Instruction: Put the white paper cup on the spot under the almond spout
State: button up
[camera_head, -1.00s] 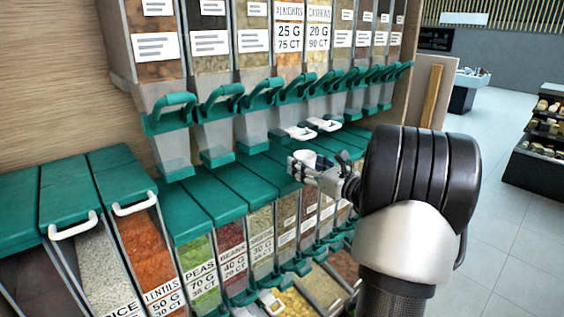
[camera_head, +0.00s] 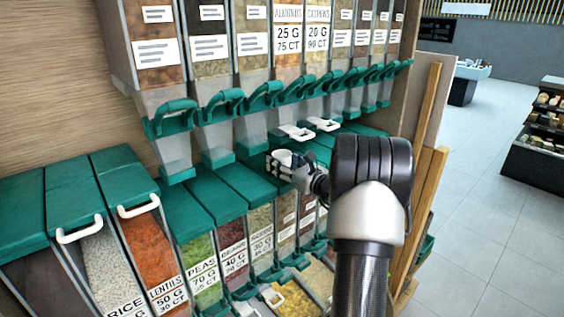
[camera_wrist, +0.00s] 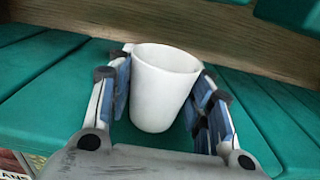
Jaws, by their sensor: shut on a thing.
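The white paper cup (camera_wrist: 160,88) is held upright between the two fingers of my gripper (camera_wrist: 162,105) in the wrist view. It hangs above or at the green lids; I cannot tell whether its base touches them. In the head view the cup (camera_head: 284,157) and my gripper (camera_head: 288,169) are over the green bin lids, below the upper dispensers. The almond dispenser (camera_head: 287,38) carries an "ALMONDS 25 G" label.
A row of green spouts and levers overhangs the lids. Green lids (camera_head: 212,188) left of the cup are bare. A wooden back wall (camera_wrist: 270,55) stands behind the lids.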

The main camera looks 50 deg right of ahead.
jog(key=shift+f, duration=0.1)
jog(key=o, duration=0.3)
jog(key=shift+f, duration=0.1)
jog(key=o, duration=0.4)
jog(key=shift+o, duration=0.2)
jog(key=shift+r, duration=0.2)
jog(key=shift+s, duration=0.3)
jog(key=s+a+b, duration=0.1)
jog(key=s+b, duration=0.1)
jog(key=s, duration=0.9)
jog(key=shift+s+a, duration=0.2)
jog(key=shift+w, duration=0.1)
